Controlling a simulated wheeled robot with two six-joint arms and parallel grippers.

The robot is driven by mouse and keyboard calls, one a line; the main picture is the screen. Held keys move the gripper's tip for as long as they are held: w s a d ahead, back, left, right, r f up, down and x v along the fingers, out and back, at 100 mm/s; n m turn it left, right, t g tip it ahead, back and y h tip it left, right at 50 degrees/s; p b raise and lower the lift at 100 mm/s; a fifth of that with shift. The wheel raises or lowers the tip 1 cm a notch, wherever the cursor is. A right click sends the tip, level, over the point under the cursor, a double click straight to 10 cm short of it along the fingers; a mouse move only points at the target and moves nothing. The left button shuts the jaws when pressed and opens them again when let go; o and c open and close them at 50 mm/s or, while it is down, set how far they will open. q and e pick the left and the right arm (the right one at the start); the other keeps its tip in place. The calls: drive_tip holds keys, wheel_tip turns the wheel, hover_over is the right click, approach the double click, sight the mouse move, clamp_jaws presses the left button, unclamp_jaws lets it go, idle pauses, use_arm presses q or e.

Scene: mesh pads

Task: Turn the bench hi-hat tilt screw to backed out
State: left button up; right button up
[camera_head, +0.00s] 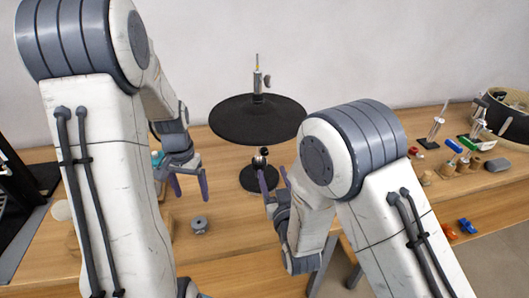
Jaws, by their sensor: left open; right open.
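The bench hi-hat is a wide black disc pad (240,120) on a short stand with a round black base (250,180). A rod and a clutch (258,82) rise above the disc. A small fitting (260,157) shows under the disc, above the base; I cannot tell which part is the tilt screw. My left gripper (189,186) is open and empty, left of the stand and lower than the disc. My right gripper (274,184) is open, its fingers in front of the base; I cannot tell whether they touch anything.
A small grey knob-like part (199,225) lies on the wooden bench (225,240) in front of the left gripper. A dark object (20,210) stands at the left edge.

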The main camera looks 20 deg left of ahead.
sight(265, 152)
drive_tip(key=x, duration=1)
drive_tip(key=shift+w+a, duration=0.2)
drive_tip(key=shift+w, duration=0.05)
clamp_jaws()
drive_tip(key=shift+n, duration=0.3)
